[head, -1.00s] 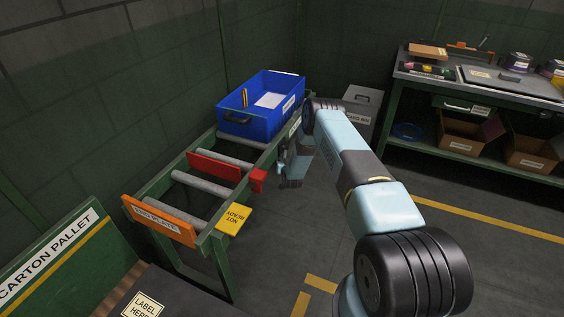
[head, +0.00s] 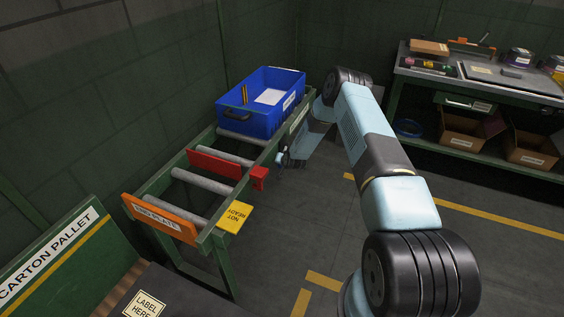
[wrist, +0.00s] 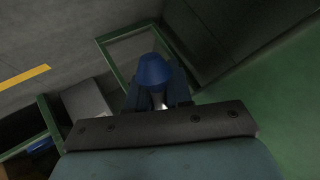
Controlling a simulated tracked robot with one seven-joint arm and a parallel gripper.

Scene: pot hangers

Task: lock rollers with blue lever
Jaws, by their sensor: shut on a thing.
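The blue lever (wrist: 153,70) shows in the wrist view as a rounded blue knob between my fingers. My gripper (wrist: 155,92) is shut on it; the same gripper (head: 284,159) is small in the head view, at the right side of the roller stand. The lever is not discernible in the head view. The grey rollers (head: 203,182) lie across the green stand (head: 222,242). A red plate (head: 213,163) stands between rollers, with a red block (head: 258,178) at its right end. A yellow plate (head: 234,217) reading NOT READY sits at the near right corner.
A blue bin (head: 259,119) holding paper rests on the far end of the rollers. An orange end plate (head: 159,219) closes the near end. A workbench (head: 474,88) stands at the back right. The floor right of the stand is open.

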